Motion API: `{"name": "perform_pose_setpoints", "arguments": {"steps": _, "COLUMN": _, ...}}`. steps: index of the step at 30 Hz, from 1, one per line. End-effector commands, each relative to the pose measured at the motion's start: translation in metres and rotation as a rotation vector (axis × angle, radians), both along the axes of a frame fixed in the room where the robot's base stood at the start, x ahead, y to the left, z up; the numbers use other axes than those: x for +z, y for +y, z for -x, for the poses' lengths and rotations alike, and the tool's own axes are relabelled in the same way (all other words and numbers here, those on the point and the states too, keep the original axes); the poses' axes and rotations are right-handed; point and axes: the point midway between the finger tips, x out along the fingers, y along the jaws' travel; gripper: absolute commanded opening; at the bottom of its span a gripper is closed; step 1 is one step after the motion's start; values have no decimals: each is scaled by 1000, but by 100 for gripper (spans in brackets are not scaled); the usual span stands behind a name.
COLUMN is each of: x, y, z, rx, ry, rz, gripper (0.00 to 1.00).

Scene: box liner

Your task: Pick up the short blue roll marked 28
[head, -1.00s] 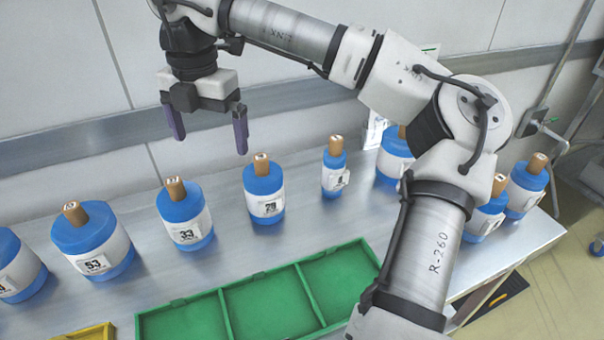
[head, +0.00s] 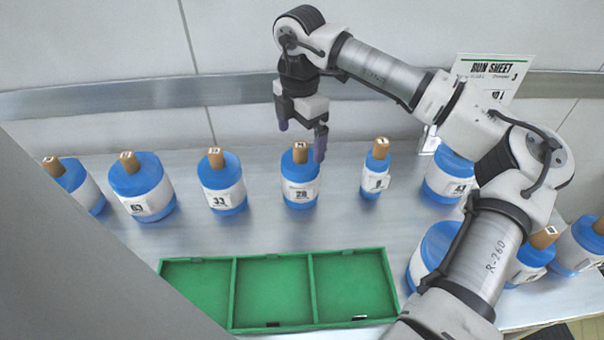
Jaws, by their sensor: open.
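The blue roll marked 28 (head: 300,186) stands upright on the metal bench, with a white label band and a brown core sticking up from its top. My gripper (head: 301,141) is open and points down, its purple fingers on either side of the core in the picture. The right finger overlaps the roll's upper right edge. The gripper holds nothing. I cannot tell how far the fingertips are above the roll or whether they touch it.
Roll 33 (head: 222,186) stands to the left and a slimmer roll (head: 375,172) to the right. A green three-compartment tray (head: 235,292) lies in front, with no rolls in it. A run sheet (head: 490,85) stands behind. A grey panel (head: 70,270) blocks the lower left.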

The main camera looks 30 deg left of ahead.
Motion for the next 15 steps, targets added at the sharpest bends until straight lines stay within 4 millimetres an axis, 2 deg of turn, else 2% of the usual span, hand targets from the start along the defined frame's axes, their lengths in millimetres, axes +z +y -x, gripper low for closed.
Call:
{"name": "perform_pose_setpoints", "arguments": {"steps": 3, "x": -13, "y": 0, "z": 0, "rx": 0, "ry": 1, "rz": 0, "gripper": 100}}
{"name": "perform_pose_setpoints", "arguments": {"steps": 10, "x": -28, "y": 0, "z": 0, "rx": 0, "ry": 3, "rz": 0, "gripper": 100}}
{"name": "perform_pose_setpoints", "arguments": {"steps": 15, "x": -52, "y": 1, "z": 0, "rx": 0, "ry": 3, "rz": 0, "gripper": 100}}
